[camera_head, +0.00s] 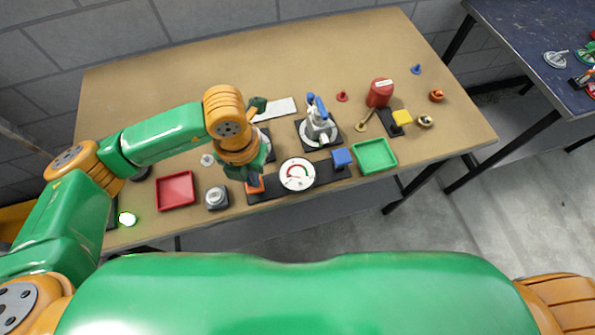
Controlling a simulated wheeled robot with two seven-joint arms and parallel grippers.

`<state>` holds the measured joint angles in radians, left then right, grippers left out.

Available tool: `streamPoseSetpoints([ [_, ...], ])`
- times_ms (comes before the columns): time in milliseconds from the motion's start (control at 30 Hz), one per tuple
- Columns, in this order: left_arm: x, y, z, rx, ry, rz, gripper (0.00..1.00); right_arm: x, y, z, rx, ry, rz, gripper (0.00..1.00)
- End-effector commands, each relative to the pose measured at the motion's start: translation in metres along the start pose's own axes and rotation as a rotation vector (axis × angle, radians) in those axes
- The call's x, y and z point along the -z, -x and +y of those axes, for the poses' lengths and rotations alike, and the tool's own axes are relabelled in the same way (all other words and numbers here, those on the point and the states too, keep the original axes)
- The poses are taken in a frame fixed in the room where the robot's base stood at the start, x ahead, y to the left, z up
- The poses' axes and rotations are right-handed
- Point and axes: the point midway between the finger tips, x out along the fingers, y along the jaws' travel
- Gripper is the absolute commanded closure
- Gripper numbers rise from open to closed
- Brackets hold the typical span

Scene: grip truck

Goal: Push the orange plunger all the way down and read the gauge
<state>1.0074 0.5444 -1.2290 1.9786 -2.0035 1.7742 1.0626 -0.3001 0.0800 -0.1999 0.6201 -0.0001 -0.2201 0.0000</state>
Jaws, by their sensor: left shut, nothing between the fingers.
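The orange plunger (255,188) is at the left end of a black base on the table's front edge, and only its lower part shows. My left gripper (252,177) is shut and points down right at the plunger from above. I cannot tell whether the fingertips touch it. The gauge (297,174) is a round white dial on the same base, just right of the plunger. It has a red arc and a dark needle, too small to read. My right gripper is out of view.
A red tray (176,192) and a grey device (217,198) lie left of the gripper. A blue block (341,158) and a green tray (375,156) lie right of the gauge. A red canister (380,93) stands farther right.

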Motion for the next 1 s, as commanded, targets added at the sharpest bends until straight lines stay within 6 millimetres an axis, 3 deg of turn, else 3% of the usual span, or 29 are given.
streamPoseSetpoints([
  [500, 0.001, 0.041, 0.000, 0.000, -0.001, 0.002, 1.00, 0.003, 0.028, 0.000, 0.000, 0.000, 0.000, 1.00],
  [1000, 0.000, 0.041, 0.000, 0.000, 0.000, 0.000, 1.00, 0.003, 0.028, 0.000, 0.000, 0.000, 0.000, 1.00],
])
